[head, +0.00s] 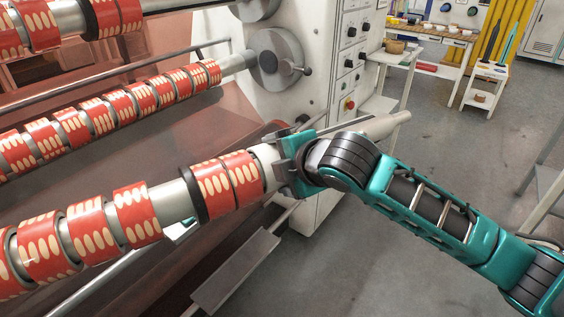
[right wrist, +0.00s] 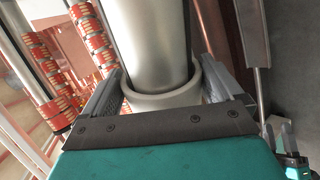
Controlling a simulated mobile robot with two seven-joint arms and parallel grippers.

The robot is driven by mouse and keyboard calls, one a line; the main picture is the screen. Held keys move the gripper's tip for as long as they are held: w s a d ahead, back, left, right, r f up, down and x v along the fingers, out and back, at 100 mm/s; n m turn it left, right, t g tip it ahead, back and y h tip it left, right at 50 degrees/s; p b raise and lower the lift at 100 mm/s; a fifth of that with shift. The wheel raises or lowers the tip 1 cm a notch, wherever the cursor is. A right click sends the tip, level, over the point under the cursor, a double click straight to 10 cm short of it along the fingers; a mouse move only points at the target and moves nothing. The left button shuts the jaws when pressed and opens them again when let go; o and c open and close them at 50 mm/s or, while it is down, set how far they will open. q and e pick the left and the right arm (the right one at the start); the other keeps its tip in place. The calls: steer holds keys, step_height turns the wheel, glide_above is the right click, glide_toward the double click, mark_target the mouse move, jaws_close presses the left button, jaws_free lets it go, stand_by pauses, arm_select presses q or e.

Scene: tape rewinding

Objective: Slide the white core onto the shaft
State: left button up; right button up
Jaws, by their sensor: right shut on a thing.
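The white core (head: 267,166) is a pale ring around the grey metal shaft (head: 173,201), beside the nearest red patterned roll. In the right wrist view the core (right wrist: 165,101) encircles the silver shaft (right wrist: 150,40), and its near rim shows in front of the metal. My right gripper (head: 283,160) is shut on the core, with one finger on each side of it. The gripper hides part of the core in the head view. The shaft's free end (head: 375,127) shows beyond my gripper.
Several red rolls (head: 137,213) and a black ring (head: 193,194) sit on the same shaft. A parallel shaft with more rolls (head: 120,105) runs behind, near the machine's control panel (head: 350,60). A grey plate (head: 236,270) lies below. Open floor (head: 450,140) is at right.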

steer(key=shift+s+a, duration=0.25)
steer(key=shift+a, duration=0.2)
steer(key=shift+f, duration=0.1)
steer(key=o, duration=0.7)
steer(key=shift+d, duration=0.1)
